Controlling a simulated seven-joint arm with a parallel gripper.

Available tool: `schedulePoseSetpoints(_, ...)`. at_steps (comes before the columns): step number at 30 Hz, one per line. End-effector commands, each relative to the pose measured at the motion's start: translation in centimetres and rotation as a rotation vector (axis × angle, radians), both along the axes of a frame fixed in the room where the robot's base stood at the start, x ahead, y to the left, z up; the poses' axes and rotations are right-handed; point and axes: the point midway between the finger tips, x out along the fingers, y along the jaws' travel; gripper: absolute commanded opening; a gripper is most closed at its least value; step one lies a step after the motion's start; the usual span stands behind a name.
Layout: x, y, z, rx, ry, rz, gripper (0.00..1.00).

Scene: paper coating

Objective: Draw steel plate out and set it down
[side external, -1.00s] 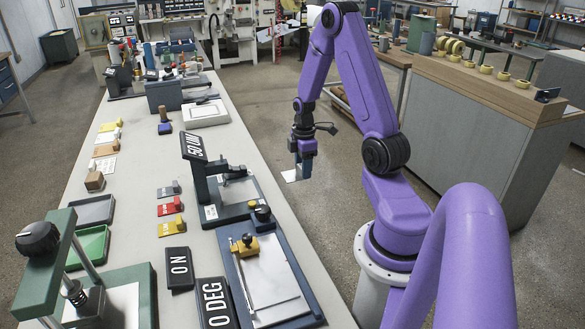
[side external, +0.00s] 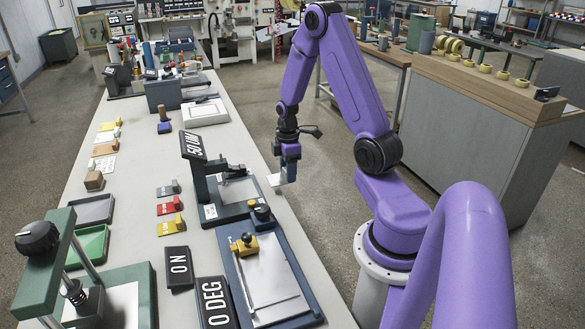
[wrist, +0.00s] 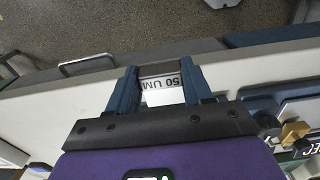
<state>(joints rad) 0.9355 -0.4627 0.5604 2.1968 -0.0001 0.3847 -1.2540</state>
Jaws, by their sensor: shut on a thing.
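My gripper (side external: 287,178) is shut on a thin, light steel plate (side external: 277,180), held in the air beside the bench's right edge. In the side external view the plate shows as a pale piece to the left of the fingers. In the wrist view my gripper's blue fingers (wrist: 161,85) have a pale piece between them with upside-down "50 UM" lettering (wrist: 161,83). The fingers hide part of the plate.
A blue stand with a black "50 UM" sign (side external: 193,146) is on the bench, left of my gripper. In front of it lies a blue-framed fixture (side external: 232,273) with a bright plate and yellow clamp. Coloured blocks and trays fill the bench's left side.

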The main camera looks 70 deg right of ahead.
Motion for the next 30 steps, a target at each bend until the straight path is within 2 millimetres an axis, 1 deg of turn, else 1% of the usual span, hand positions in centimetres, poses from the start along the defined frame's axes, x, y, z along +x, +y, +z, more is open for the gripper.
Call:
schedulePoseSetpoints(15,1.8,1.7,-0.2,-0.001,-0.001,0.001,0.12)
schedulePoseSetpoints(26,1.8,1.8,-0.2,-0.001,-0.001,0.000,0.12)
schedulePoseSetpoints(30,1.9,1.8,0.4,-0.001,-0.003,0.000,0.12)
